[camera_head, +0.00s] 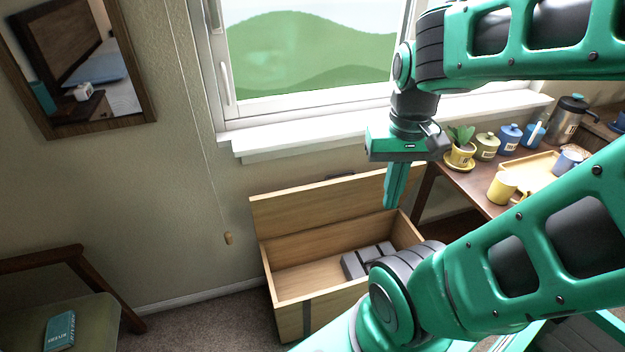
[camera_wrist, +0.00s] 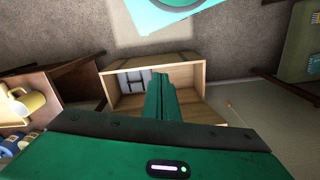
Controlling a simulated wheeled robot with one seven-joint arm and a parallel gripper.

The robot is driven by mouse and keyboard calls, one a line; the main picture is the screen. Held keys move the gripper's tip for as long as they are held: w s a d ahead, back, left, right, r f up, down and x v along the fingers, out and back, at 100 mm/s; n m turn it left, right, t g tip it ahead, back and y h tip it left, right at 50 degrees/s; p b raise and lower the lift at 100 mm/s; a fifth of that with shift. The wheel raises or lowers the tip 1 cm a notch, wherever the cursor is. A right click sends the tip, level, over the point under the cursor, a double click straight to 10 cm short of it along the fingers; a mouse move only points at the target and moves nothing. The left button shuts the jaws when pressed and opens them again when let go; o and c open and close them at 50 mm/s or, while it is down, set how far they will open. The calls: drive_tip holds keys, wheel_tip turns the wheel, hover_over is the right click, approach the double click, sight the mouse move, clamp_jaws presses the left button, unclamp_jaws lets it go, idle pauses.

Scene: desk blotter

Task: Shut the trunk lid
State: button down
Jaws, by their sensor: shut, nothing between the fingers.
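A light wooden trunk (camera_head: 293,313) stands on the floor below the window, and its lid (camera_head: 330,205) is open, standing up along the back side toward the wall. Inside the trunk lies a grey block-like item with darker bands (camera_head: 362,262). My gripper (camera_head: 390,205) points down over the trunk, in front of the raised lid in the head view. Its fingers are together and hold nothing. In the wrist view the trunk (camera_wrist: 203,82) lies beyond the closed fingers (camera_wrist: 162,80). My arm hides the trunk's right front part in the head view, and I cannot tell whether the fingers touch the lid.
A wooden desk (camera_head: 478,200) at the right holds a yellow mug (camera_head: 502,188), a potted plant (camera_head: 460,150), jars and a steel flask (camera_head: 567,118). A chair with a teal book (camera_head: 60,331) is at the lower left. The carpet left of the trunk is clear.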

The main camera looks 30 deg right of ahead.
drive_tip(key=w+d+f+n+t+h, duration=0.15)
drive_tip(key=w+f, duration=0.35)
drive_tip(key=w, duration=0.6)
drive_tip(key=w+d+f+n+t, duration=0.1)
drive_tip(key=w+d+f+t, duration=0.2)
drive_tip(key=w, duration=0.8)
drive_tip(key=w+f+n+t+h, duration=0.1)
drive_tip(key=w+f+t, duration=0.1)
drive_tip(key=w+f, duration=0.65)
drive_tip(key=shift+y, duration=0.25)
drive_tip(key=shift+a+x, duration=0.1)
drive_tip(key=shift+x, duration=2.1)
drive_tip(key=shift+a+x, duration=0.15)
drive_tip(key=shift+x, duration=2)
drive_tip(key=shift+w+a, duration=0.15)
drive_tip(key=shift+w, duration=0.05)
